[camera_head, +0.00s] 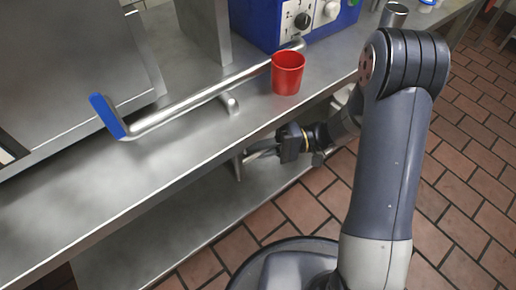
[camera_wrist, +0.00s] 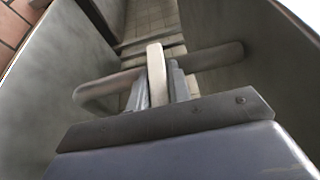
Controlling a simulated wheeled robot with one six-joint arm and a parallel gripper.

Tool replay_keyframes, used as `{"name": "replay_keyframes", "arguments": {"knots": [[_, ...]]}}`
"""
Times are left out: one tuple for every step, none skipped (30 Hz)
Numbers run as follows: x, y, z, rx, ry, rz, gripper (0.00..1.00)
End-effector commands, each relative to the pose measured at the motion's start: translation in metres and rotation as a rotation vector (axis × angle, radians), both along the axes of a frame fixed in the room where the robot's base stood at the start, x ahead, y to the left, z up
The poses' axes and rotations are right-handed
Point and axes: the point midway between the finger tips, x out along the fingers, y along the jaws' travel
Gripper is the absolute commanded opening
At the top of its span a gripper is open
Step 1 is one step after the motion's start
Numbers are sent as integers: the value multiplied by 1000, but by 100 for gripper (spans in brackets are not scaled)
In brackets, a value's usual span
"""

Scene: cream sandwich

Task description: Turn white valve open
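In the head view my gripper (camera_head: 258,153) reaches under the counter's front edge, from the right. The valve is not clearly visible there; the counter and my gripper hide most of that spot.
The steel counter (camera_head: 60,225) hangs over my gripper. On it stand a red cup (camera_head: 287,75), a blue machine (camera_head: 262,22) and a long metal pipe with a blue handle (camera_head: 108,115). Metal walls (camera_wrist: 70,55) flank the valve closely. Brick-coloured floor (camera_head: 460,190) is clear at the right.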

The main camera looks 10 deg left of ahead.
Motion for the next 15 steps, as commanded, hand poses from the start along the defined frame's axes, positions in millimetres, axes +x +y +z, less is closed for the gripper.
{"name": "replay_keyframes", "arguments": {"knots": [[0,0,0,0,0,0,14],[0,0,0,0,0,0,12],[0,0,0,0,0,0,9],[0,0,0,0,0,0,6],[0,0,0,0,0,0,4],[0,0,0,0,0,0,1],[0,0,0,0,0,0,0],[0,0,0,0,0,0,0],[0,0,0,0,0,0,0],[0,0,0,0,0,0,0],[0,0,0,0,0,0,0],[0,0,0,0,0,0,0],[0,0,0,0,0,0,0],[0,0,0,0,0,0,0],[0,0,0,0,0,0,0]]}}
